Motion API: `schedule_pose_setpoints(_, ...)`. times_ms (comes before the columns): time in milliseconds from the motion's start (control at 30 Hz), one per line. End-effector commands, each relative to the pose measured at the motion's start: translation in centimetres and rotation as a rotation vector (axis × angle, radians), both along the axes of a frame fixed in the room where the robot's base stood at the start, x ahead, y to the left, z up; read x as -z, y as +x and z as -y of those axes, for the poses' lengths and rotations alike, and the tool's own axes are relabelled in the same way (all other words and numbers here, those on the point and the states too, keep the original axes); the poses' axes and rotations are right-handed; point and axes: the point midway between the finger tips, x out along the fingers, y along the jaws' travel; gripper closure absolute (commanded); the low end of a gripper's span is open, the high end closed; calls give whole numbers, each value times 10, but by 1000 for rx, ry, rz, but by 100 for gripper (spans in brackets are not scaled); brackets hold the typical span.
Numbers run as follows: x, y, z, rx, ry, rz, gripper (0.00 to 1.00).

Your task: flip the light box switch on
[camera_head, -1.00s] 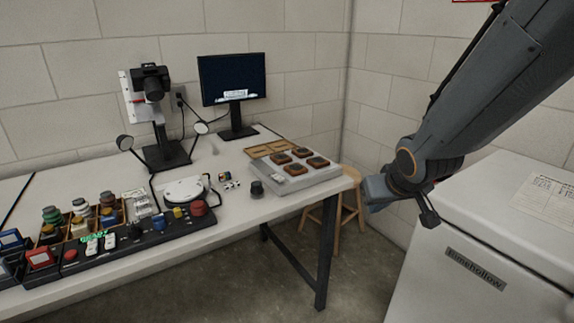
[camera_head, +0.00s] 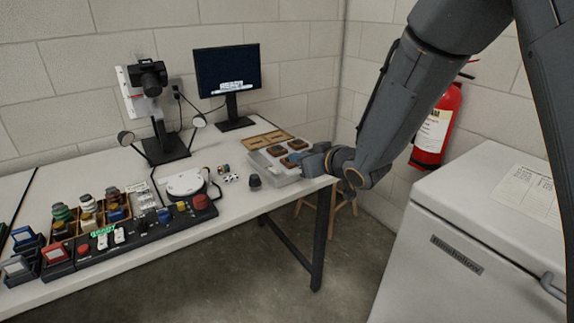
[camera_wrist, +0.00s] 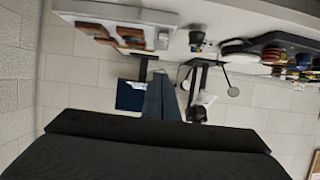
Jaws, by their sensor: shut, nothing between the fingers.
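The light box (camera_head: 281,180) is a pale flat box at the right end of the table, with several brown-framed slides on top. It also shows in the wrist view (camera_wrist: 165,17), where the scene is upside down. A small pale part (camera_wrist: 163,38) sits by its corner there; I cannot tell whether it is the switch or its position. My gripper (camera_head: 303,161) is at the right side of the light box and hides part of it. In the wrist view its fingers (camera_wrist: 161,76) are together and empty. I cannot tell whether it touches the box.
A small dark cylinder (camera_head: 254,181) stands left of the light box. A monitor (camera_head: 228,70), a camera stand (camera_head: 160,125) and a black control panel (camera_head: 150,228) occupy the table. A white cabinet (camera_head: 400,270) stands at the right, with a fire extinguisher (camera_head: 436,130) behind it.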

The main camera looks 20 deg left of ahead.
Motion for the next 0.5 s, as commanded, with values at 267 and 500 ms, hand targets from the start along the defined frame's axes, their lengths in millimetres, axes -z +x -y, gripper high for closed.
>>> schedule_pose_setpoints(267,17,25,-31,-2,-1,-2,100)
schedule_pose_setpoints(500,34,53,-64,-1,-1,-1,100)
